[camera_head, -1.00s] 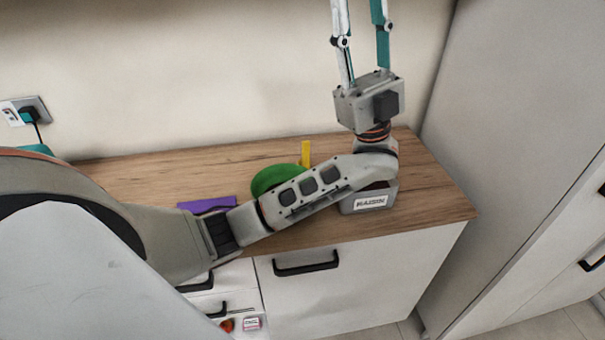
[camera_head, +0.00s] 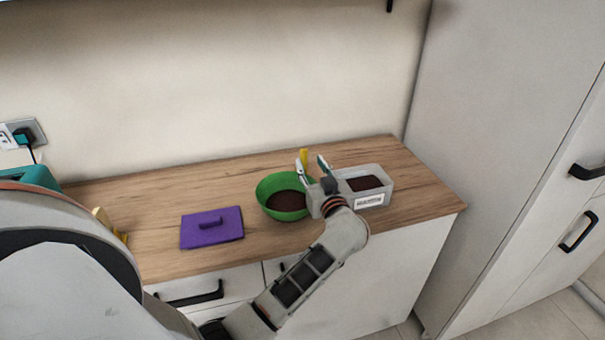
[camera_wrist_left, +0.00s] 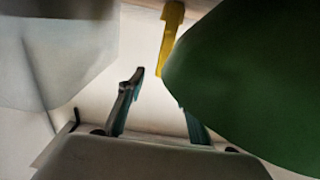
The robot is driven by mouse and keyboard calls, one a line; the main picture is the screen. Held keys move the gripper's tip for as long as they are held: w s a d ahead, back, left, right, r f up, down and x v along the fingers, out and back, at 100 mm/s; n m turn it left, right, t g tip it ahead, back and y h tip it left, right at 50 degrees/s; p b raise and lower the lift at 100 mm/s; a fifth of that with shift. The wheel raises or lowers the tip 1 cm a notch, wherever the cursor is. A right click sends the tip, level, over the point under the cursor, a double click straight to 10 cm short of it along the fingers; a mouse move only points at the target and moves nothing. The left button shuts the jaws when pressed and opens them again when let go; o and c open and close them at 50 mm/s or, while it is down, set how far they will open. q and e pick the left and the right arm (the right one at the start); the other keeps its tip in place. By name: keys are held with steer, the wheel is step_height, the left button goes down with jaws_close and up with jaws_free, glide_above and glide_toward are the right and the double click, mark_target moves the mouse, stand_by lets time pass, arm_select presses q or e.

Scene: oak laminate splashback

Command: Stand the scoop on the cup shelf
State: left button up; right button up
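A narrow yellow piece (camera_head: 304,156), which may be the scoop, stands upright behind the green bowl, near the wall. It also shows in the left wrist view (camera_wrist_left: 172,35), with its wider end against the wood; that view looks upside down. My left gripper (camera_head: 311,164) is open and empty, its fingers pointing toward the wall between the green bowl (camera_head: 267,189) and the grey bin (camera_head: 378,198). The fingertips are apart from the yellow piece in the left wrist view. I cannot make out a cup shelf. My right gripper is not in view.
The bowl and the labelled bin both hold dark contents, close on either side of my gripper. A purple lid (camera_head: 212,235) lies flat on the wooden counter (camera_head: 160,215). Another yellowish object (camera_head: 108,222) is partly hidden at left. A tall cabinet (camera_head: 500,130) stands at right.

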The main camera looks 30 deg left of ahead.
arm_select(q)
steer(key=x, duration=0.4)
steer(key=shift+w+a, duration=0.1)
steer(key=shift+a, duration=0.25)
jaws_close()
step_height(320, 180, up, 20)
steer(key=p, duration=0.3)
glide_above(304, 155)
steer(key=d, duration=0.1)
steer(key=shift+s, duration=0.3)
